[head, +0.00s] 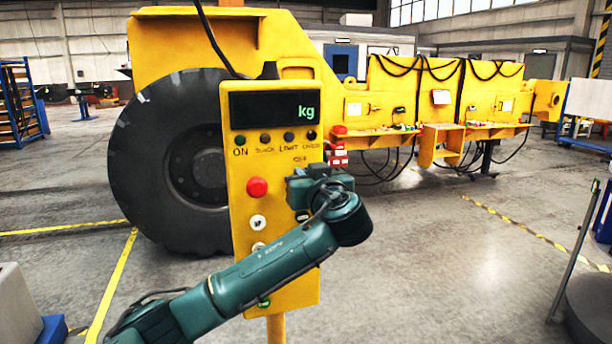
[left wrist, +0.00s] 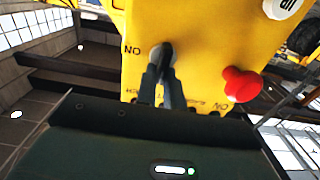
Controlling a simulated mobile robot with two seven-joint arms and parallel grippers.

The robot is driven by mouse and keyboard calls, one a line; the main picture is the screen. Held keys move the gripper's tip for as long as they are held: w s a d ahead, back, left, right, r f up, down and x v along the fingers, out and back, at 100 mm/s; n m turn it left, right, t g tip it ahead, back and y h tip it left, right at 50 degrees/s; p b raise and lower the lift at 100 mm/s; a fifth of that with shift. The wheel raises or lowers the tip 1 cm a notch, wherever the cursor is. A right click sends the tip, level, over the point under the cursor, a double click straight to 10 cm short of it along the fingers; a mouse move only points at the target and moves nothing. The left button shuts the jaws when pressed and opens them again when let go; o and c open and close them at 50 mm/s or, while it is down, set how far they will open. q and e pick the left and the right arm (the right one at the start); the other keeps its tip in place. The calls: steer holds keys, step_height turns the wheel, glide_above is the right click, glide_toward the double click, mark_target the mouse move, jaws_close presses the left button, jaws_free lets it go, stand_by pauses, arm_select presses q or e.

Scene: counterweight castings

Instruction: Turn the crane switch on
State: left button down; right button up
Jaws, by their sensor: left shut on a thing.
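A yellow control box (head: 240,215) stands on a post in front of me in the head view. My left gripper (head: 303,192) is at the right side of its front face. In the left wrist view, the fingers of the left gripper (left wrist: 161,82) are closed on the crane switch (left wrist: 163,52), a small grey rotary knob on the yellow panel. An ON label stands beside the switch in that view. In the head view the arm hides most of the switch. The box's display (head: 274,107) shows green "kg" letters. My right gripper is not in view.
A red mushroom button (head: 257,187) and a white push button (head: 258,222) sit left of the gripper on the panel. A large yellow machine (head: 300,45) with a black tyre (head: 150,160) stands behind.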

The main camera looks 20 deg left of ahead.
arm_select(q)
steer(key=shift+f+m+b, duration=0.1)
steer(key=shift+m+b, duration=0.2)
steer(key=m, duration=0.5)
steer(key=d+f+m, duration=0.1)
steer(key=m, duration=1.1)
steer(key=shift+w+d+f+p, duration=0.15)
steer(key=shift+w+d+p, duration=0.05)
steer(key=shift+w+p, duration=0.2)
steer(key=shift+m, duration=0.3)
steer(key=c, duration=1.5)
jaws_free()
